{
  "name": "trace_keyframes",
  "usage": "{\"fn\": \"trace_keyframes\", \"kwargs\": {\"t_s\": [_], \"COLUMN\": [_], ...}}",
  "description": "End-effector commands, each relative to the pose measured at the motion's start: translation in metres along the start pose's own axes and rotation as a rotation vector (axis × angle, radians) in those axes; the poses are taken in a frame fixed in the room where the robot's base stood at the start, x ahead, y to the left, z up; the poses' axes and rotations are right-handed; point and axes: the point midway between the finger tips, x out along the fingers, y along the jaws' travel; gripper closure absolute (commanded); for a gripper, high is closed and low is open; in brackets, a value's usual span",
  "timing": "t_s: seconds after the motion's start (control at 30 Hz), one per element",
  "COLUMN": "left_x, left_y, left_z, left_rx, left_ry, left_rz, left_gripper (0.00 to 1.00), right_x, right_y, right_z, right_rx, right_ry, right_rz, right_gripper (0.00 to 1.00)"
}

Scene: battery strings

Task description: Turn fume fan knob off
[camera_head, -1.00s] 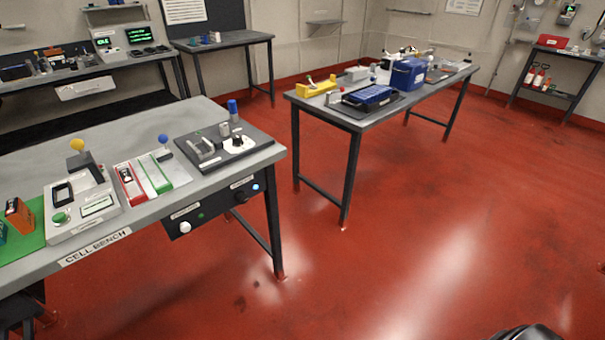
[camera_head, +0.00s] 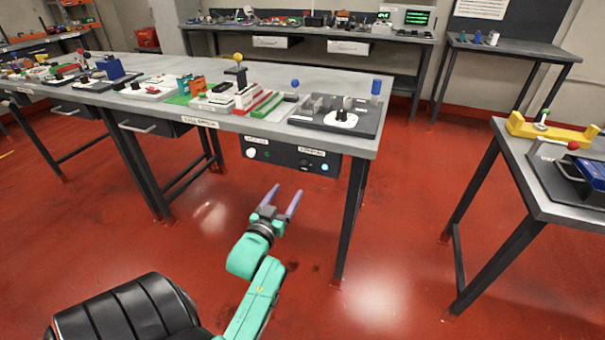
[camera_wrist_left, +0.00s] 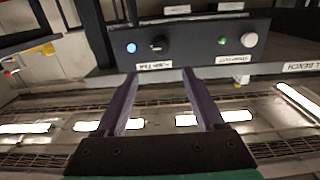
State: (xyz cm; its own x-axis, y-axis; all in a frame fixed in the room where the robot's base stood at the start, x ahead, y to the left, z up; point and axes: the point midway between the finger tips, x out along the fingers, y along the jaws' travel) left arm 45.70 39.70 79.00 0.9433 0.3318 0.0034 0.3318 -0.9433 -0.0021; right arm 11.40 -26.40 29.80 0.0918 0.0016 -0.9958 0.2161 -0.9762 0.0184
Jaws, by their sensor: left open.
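A dark control panel (camera_head: 290,156) hangs under the front edge of the cell bench. It carries a black knob (camera_head: 303,162) beside a lit blue lamp (camera_head: 325,167), and a white knob (camera_head: 250,153) at its left end. In the left wrist view the panel appears upside down, with the black knob (camera_wrist_left: 159,44) nearly centred beyond the fingers. Its label is too small to read surely, and its pointer setting is unclear. My left gripper (camera_head: 281,201) is open and empty, below and in front of the panel, apart from it. My right gripper is not in view.
The cell bench (camera_head: 345,137) holds a dark plate with a dial, trays and small parts above the panel. A bench leg (camera_head: 350,215) stands right of my left gripper. Another table (camera_head: 520,165) is at the right. Red floor between them is clear.

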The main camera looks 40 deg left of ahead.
Motion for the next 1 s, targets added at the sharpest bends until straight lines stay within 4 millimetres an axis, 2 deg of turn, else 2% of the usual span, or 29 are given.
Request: {"fn": "trace_keyframes", "kwargs": {"t_s": [0.2,0.4,0.53,0.77,0.8,0.87,0.9,0.97,1.0], "left_x": [0.061,0.105,0.117,0.118,0.118,0.118,0.118,0.118,0.118], "left_y": [0.001,0.001,0.001,0.001,0.001,0.001,0.001,0.001,0.001], "left_z": [-0.001,0.001,0.001,0.001,0.001,0.001,0.001,0.001,0.001], "left_rx": [0.0,0.001,0.001,0.001,0.0,0.0,0.0,0.0,0.0], "left_ry": [0.003,0.0,-0.002,-0.002,-0.002,-0.002,-0.002,-0.002,-0.002], "left_rz": [0.002,0.002,0.002,0.002,0.002,0.002,0.002,0.002,0.002], "left_gripper": [0.3,0.3,0.3,0.3,0.37,0.6,0.75,0.98,1.0], "right_x": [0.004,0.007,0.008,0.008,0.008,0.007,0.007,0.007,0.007], "right_y": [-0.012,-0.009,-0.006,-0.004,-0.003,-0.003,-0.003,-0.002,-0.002], "right_z": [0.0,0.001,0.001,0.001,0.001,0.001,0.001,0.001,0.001], "right_rx": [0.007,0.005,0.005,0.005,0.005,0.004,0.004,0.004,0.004], "right_ry": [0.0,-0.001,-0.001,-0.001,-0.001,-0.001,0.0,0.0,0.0], "right_rz": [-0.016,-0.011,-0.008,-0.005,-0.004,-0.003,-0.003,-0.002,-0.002], "right_gripper": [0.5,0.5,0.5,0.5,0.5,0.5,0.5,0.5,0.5]}}
